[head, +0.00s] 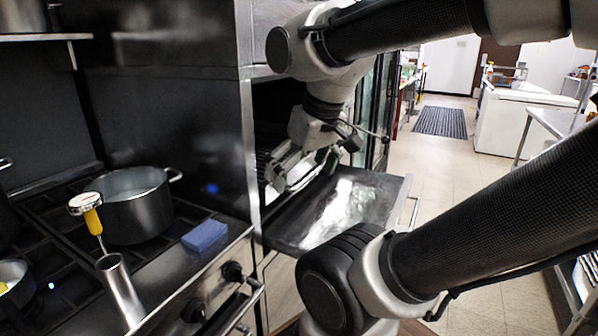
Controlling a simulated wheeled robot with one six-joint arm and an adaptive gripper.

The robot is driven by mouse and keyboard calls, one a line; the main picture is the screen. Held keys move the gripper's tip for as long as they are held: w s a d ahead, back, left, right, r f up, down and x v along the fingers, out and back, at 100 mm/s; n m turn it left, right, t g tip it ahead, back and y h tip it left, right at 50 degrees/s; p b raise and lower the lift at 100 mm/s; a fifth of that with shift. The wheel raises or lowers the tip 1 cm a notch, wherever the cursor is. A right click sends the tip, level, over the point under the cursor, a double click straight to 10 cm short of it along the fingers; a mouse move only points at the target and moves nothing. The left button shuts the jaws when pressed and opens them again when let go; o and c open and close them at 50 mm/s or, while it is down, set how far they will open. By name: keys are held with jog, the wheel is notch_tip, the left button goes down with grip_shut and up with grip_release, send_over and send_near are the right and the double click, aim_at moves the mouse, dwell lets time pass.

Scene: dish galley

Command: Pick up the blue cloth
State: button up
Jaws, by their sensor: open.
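The blue cloth (205,236) shows as a small, thick, block-like blue piece. It lies flat on the front ledge of the stove, right of the pot and above the control knobs. My gripper (287,180) is open, with nothing visible between its fingers. It is in front of the dark opening of the cabinet to the right of the stove, above the lowered door. It is apart from the cloth, to its right and higher in the picture. The cloth is fully in view.
A dark pot (137,208) stands on the stove. A thermometer with a yellow handle (93,221) stands near a metal cylinder (120,287). The lowered metal door (345,205) juts out below my gripper. Open floor (440,165) lies to the right.

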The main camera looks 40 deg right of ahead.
aim_at(204, 231)
jog(key=shift+c, duration=0.2)
